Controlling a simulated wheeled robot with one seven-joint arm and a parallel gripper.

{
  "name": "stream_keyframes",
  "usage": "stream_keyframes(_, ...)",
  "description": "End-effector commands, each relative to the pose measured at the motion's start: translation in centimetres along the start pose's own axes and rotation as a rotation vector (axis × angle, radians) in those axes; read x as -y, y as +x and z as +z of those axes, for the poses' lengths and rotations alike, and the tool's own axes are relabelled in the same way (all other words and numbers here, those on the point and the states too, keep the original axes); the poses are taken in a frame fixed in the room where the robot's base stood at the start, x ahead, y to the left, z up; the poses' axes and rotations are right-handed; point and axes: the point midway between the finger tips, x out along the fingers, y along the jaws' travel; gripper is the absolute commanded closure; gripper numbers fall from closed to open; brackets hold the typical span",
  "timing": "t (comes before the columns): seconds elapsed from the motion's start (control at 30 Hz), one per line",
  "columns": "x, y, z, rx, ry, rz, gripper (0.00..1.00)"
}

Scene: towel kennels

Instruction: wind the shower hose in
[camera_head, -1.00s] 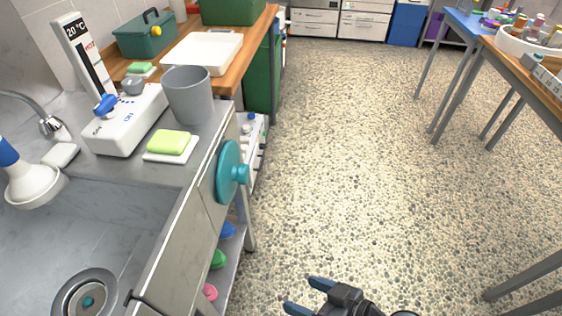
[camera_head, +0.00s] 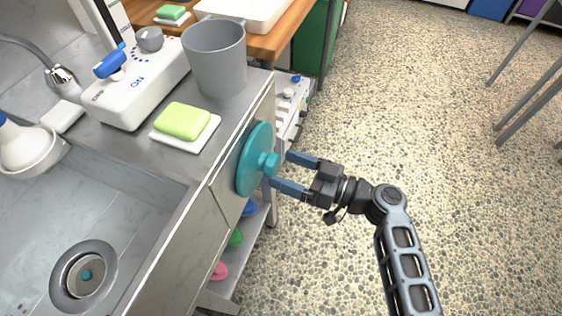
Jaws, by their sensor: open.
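The teal reel wheel (camera_head: 254,160) is mounted upright on the front face of the sink counter, with a small teal knob (camera_head: 268,164) sticking out of it. My gripper (camera_head: 281,172) is open just right of the wheel, its two blue fingers pointing at the knob. The knob appears near the gap between the fingertips; I cannot tell whether they touch it. The shower hose (camera_head: 30,48) arcs in from the left edge to a metal fitting, and the white shower head (camera_head: 28,148) rests at the left by the basin.
A grey cup (camera_head: 215,58), a green soap on a white dish (camera_head: 183,121) and a white control box (camera_head: 135,92) stand on the counter above the wheel. The basin (camera_head: 120,215) is empty around its drain.

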Motion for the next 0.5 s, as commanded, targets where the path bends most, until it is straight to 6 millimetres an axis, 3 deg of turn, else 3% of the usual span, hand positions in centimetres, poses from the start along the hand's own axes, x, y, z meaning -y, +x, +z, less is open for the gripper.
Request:
stream_keyframes(0.2, 0.0, 2.1, 0.0, 0.001, 0.001, -0.001, 0.16)
stream_keyframes(0.5, 0.0, 2.4, 0.0, 0.001, 0.0, 0.001, 0.16)
